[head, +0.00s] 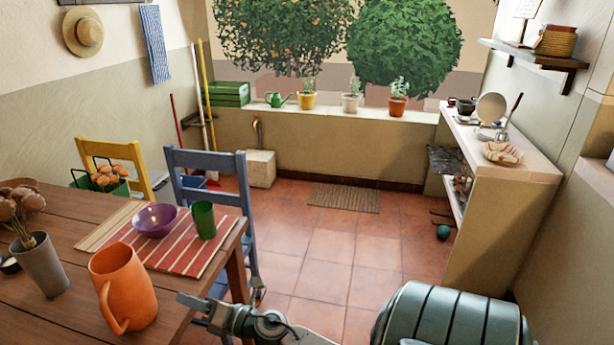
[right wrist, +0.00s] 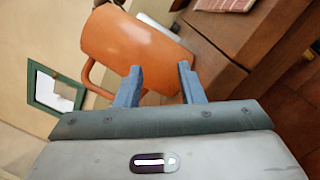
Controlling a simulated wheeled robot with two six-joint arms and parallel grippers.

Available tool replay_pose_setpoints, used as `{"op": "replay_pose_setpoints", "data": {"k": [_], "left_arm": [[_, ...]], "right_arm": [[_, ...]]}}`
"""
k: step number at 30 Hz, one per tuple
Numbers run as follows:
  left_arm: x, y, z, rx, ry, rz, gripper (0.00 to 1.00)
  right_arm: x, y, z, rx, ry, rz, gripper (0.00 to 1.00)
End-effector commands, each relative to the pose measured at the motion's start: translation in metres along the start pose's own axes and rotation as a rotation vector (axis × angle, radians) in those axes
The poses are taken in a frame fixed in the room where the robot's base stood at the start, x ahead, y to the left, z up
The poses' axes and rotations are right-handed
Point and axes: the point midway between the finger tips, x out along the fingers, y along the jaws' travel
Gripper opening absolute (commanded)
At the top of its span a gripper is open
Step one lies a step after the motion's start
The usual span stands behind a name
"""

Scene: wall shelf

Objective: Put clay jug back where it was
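The orange clay jug (head: 128,285) stands upright on the wooden table (head: 65,315) near its front right part, its handle toward the lower left in the head view. In the right wrist view the jug (right wrist: 140,42) is just beyond my fingertips. My right gripper (head: 184,308) is to the right of the jug, at the table's edge. In the right wrist view its two fingers (right wrist: 160,78) are apart with nothing held between them. My left gripper is not in view. A wall shelf (head: 530,53) hangs at the upper right, holding a woven basket and a card.
A striped red mat (head: 188,262) with a purple bowl (head: 155,220) and a green cup (head: 203,220) lies behind the jug. A grey vase (head: 42,265) stands to its left. A blue chair (head: 212,165) is at the table's far side. The tiled floor is open toward the counter (head: 510,170).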

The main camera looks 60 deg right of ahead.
Motion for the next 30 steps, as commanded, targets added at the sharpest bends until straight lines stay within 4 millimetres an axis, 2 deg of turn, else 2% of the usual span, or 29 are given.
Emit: {"op": "replay_pose_setpoints", "data": {"k": [1,4,6,8,9,11,12,15,19,21,24,30], "left_arm": [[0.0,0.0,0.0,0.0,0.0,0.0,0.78],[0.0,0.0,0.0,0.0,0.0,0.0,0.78],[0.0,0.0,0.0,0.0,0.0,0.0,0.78],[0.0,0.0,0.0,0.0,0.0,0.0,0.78],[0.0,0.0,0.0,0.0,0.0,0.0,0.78],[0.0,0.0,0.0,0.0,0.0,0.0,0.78],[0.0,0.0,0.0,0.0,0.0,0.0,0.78],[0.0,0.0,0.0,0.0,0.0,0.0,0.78],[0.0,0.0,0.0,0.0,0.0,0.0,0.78],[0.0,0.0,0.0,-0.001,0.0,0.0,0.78],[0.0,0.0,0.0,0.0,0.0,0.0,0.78],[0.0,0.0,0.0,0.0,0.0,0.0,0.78]], "right_arm": [[-0.014,-0.043,-0.008,0.203,-0.078,-0.115,0.35],[-0.052,-0.126,-0.031,0.59,-0.255,-0.348,0.35],[-0.089,-0.179,-0.059,0.827,-0.382,-0.515,0.35],[-0.126,-0.217,-0.089,1.011,-0.496,-0.661,0.35],[-0.152,-0.239,-0.111,1.123,-0.572,-0.757,0.35],[-0.193,-0.265,-0.147,1.273,-0.686,-0.901,0.35],[-0.219,-0.277,-0.171,1.361,-0.759,-0.991,0.35],[-0.277,-0.293,-0.226,1.529,-0.923,-1.193,0.35],[-0.328,-0.294,-0.275,1.657,-1.075,-1.378,0.35],[-0.343,-0.293,-0.289,1.691,-1.122,-1.433,0.35],[-0.352,-0.291,-0.299,1.713,-1.154,-1.471,0.35],[-0.352,-0.291,-0.299,1.714,-1.155,-1.473,0.35]]}}
